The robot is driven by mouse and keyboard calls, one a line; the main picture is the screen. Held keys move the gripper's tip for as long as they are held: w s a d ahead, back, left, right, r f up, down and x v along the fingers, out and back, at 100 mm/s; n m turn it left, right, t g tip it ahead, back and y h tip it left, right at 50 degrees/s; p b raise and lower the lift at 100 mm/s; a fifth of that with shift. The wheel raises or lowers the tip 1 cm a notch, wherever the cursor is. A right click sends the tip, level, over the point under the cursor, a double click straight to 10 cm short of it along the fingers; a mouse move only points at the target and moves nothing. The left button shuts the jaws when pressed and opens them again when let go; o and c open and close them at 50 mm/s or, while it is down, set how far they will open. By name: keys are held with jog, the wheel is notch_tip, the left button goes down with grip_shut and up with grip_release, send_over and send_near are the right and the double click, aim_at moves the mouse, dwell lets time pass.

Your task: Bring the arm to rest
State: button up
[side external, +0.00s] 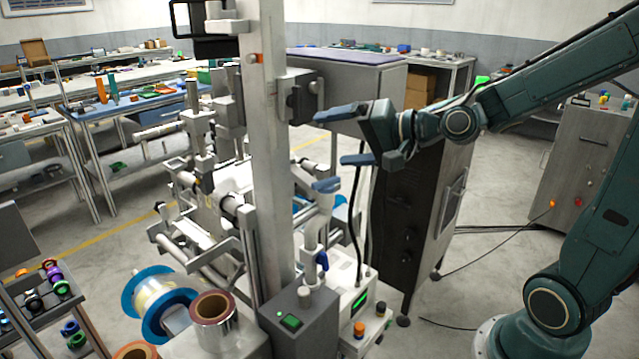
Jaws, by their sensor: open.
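My gripper (338,137) is in the middle of the side external view, at the end of my green arm, which reaches in from the right. Its two blue-grey fingers point left, one above the other, with a wide gap between them. It is open and nothing shows between the fingers. The upper finger is near a dark block on the metal column (262,150); I cannot tell whether they touch. A blue-flanged film reel (135,300) and a reel of shiny film with a reddish-brown core (213,322) are at the lower left, well below the gripper.
The machine's rollers and bars (200,205) fill the space left of the column. A white control box (345,300) and a grey switch box (300,328) stand below my gripper. A dark cabinet (425,215) is behind it. A rack of small spools (45,300) is at far left.

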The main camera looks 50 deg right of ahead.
jog(key=s+f+n+g+h, duration=0.1)
jog(key=s+n+g, duration=0.3)
jog(key=s, duration=0.7)
jog(key=s+a+f+n+g+h, duration=0.1)
jog(key=s+n+g, duration=0.3)
jog(key=s, duration=0.6)
jog(key=shift+s+a+f+n+g+h, duration=0.3)
jog(key=shift+s+f+n+h, duration=0.25)
jog(key=shift+n, duration=0.65)
